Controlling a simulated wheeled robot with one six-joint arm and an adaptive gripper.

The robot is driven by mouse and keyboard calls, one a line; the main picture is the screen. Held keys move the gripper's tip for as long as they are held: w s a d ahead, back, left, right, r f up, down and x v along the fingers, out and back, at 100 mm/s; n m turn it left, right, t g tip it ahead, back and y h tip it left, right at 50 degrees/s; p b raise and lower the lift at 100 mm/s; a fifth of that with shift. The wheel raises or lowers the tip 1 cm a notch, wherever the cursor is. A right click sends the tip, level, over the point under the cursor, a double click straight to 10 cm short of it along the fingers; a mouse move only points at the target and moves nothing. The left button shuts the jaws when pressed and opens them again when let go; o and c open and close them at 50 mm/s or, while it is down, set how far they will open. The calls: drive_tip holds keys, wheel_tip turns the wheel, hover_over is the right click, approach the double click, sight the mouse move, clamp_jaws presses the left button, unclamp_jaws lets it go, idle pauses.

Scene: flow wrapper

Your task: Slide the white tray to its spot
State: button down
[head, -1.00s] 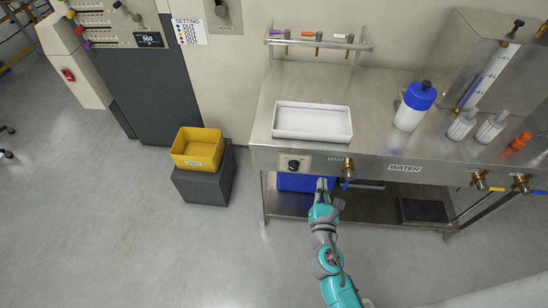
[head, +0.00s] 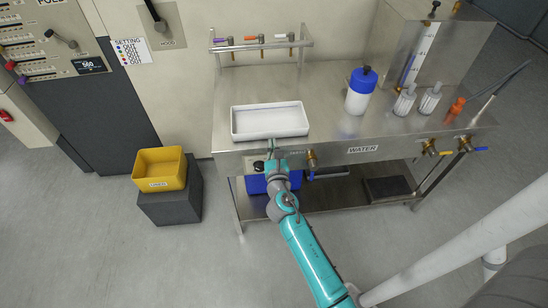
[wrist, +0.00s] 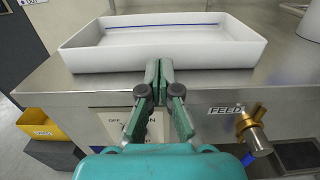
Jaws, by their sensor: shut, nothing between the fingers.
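The white tray (head: 270,122) is a shallow rectangular tray lying flat near the front left of the steel bench. It also shows in the wrist view (wrist: 110,60), with a blue line along its inner far wall. My gripper (head: 272,146) is at the bench's front edge, right in front of the tray's near wall. In the wrist view my gripper (wrist: 159,68) has its fingers together and empty, pointing at the middle of the near wall. The fingertips overlap that wall in the picture; I cannot tell whether they touch it.
The steel bench (head: 330,112) has bare room right of the tray, up to a blue-capped white bottle (head: 357,100). A tap rail (head: 262,44) stands behind. A brass valve (head: 311,158) juts from the front panel. A yellow bin (head: 160,182) stands on a dark block at left.

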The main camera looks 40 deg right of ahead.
sight(271, 134)
drive_tip(key=shift+x, duration=1.35)
drive_tip(key=shift+x, duration=2.9)
